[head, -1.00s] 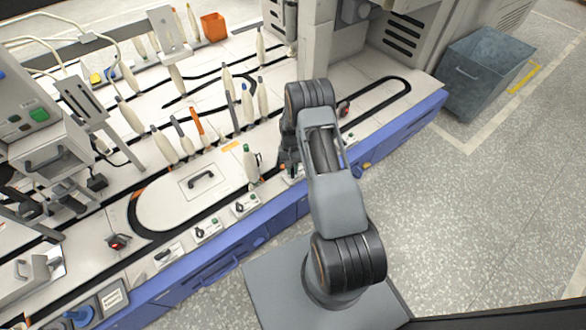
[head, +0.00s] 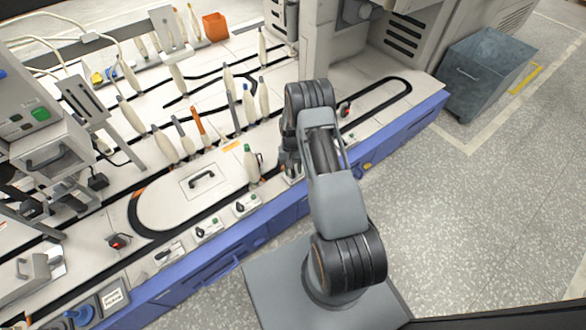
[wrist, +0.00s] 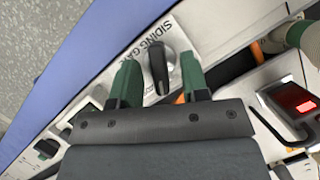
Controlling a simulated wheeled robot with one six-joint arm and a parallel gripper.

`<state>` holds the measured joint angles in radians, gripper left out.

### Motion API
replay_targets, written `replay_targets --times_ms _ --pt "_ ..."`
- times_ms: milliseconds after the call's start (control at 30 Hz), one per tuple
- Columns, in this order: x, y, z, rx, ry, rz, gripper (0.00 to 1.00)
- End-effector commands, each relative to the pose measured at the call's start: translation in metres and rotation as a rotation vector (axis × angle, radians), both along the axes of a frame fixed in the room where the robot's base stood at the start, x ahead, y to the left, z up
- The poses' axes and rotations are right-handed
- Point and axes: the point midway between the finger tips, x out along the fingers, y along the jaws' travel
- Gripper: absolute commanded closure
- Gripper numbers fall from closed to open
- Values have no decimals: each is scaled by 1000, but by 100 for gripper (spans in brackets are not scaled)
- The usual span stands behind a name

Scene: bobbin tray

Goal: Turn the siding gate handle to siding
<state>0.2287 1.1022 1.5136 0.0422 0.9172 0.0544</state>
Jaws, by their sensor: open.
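The siding gate handle (wrist: 158,66) is a dark knob on a white plate (wrist: 137,55) lettered SIDING GATE. It stands between the two green-tipped fingers of my gripper (wrist: 160,74) in the wrist view. The fingers are open, with a gap visible on each side of the handle. In the head view my gripper (head: 290,165) is low over the front strip of the machine, and my arm hides the handle there.
A bobbin with a green top (head: 252,165) stands just left of my gripper. The wrist view shows a red-lit device (wrist: 296,103) to the right. Several more bobbins stand along the black tracks. A grey bin (head: 484,75) stands on the floor at right.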

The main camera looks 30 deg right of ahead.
Motion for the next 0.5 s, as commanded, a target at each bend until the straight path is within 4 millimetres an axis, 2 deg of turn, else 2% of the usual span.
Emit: replay_targets --times_ms 267,500 --pt "3 -1 8 -1 -1 -1 58" --pt "19 -6 49 -2 -4 -1 58"
